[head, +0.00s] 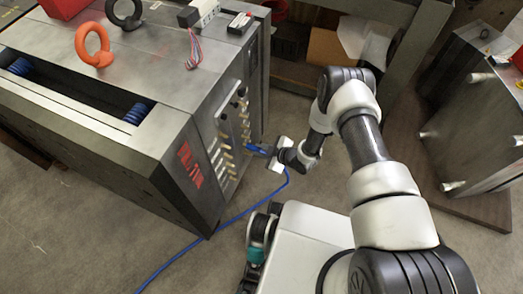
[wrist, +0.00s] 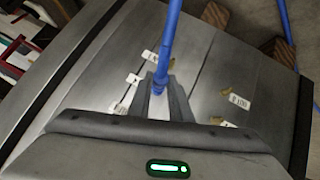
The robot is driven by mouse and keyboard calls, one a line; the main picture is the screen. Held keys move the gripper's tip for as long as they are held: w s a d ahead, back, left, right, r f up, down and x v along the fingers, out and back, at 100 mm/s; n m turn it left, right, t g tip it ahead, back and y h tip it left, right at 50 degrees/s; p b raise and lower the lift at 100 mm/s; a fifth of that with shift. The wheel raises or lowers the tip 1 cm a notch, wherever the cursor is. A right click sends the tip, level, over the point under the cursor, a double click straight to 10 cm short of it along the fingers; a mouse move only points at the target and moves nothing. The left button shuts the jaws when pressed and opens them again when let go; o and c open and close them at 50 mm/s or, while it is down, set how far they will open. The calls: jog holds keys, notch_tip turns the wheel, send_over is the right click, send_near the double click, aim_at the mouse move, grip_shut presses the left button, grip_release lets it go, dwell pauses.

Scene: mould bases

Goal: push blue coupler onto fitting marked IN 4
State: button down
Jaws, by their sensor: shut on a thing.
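My gripper (head: 262,150) is at the side face of the large steel mould base (head: 160,150), close to its brass fittings (head: 226,150). In the wrist view its fingers (wrist: 159,98) are shut on the blue coupler (wrist: 159,86), with the blue hose (wrist: 170,35) running up from it. The coupler's front end is hidden by the fingers, so I cannot tell whether it touches a fitting. Brass fittings (wrist: 224,92) with white tags (wrist: 239,101) show to the right, and more tags (wrist: 150,56) lie to the left. The tag lettering is too small to read; I cannot pick out IN 4.
The blue hose (head: 215,229) hangs from my gripper and trails over the floor. Another steel block (head: 470,120) stands at right on a board.

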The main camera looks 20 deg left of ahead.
jog(key=shift+a, duration=0.55)
dwell(0.4)
jog(key=c, duration=1.5)
grip_release()
jog(key=shift+c, duration=0.2)
jog(key=shift+o, duration=0.4)
jog(key=o, duration=0.3)
jog(key=shift+o, duration=0.2)
jog(key=shift+d+r, duration=0.1)
jog(key=p+v, duration=0.4)
jog(key=v, duration=0.2)
jog(key=shift+d+r, duration=0.2)
jog(key=shift+d, duration=0.15)
jog(key=shift+s, duration=0.1)
